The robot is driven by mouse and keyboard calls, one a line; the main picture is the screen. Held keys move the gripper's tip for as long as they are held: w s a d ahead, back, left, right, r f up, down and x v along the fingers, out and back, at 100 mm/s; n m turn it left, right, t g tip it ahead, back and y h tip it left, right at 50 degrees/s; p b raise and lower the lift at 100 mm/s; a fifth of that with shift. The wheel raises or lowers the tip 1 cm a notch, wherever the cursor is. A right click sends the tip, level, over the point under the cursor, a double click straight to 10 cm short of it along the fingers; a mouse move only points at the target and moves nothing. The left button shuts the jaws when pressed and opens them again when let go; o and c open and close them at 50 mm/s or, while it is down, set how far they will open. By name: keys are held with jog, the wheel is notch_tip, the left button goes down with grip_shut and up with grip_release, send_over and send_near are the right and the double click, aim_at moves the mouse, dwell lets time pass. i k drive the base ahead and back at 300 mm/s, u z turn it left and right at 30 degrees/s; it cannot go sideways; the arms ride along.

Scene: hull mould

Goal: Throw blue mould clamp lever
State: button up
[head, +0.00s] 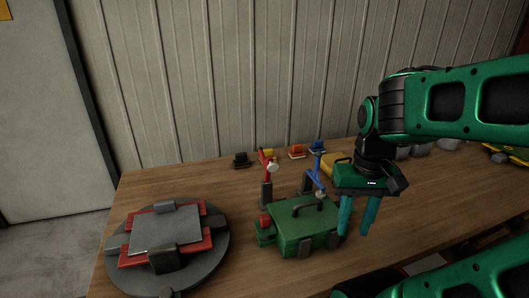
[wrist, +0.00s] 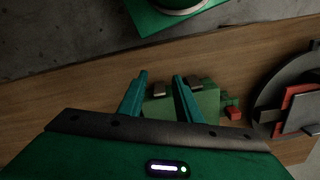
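The blue clamp lever (head: 314,174) stands raised at the back right of the green mould (head: 296,220) in the head view. My gripper (head: 353,230) points down at the right side of the mould, to the right of the blue lever and apart from it. Its two teal fingers are spread with nothing visible between them. In the wrist view my gripper (wrist: 160,76) has its fingers in front of the green mould (wrist: 207,101). I cannot make out the blue lever in the wrist view.
A red lever (head: 267,164) stands left of the blue one. A round grey turntable (head: 118,278) with red and grey parts is at the left. Small coloured blocks, including an orange one (head: 296,152), line the back of the wooden table (head: 140,190).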

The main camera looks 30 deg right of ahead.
aim_at(314, 174)
jog(key=k, duration=1)
jog(key=u, duration=0.65)
jog(key=i, duration=1)
jog(key=z, duration=0.55)
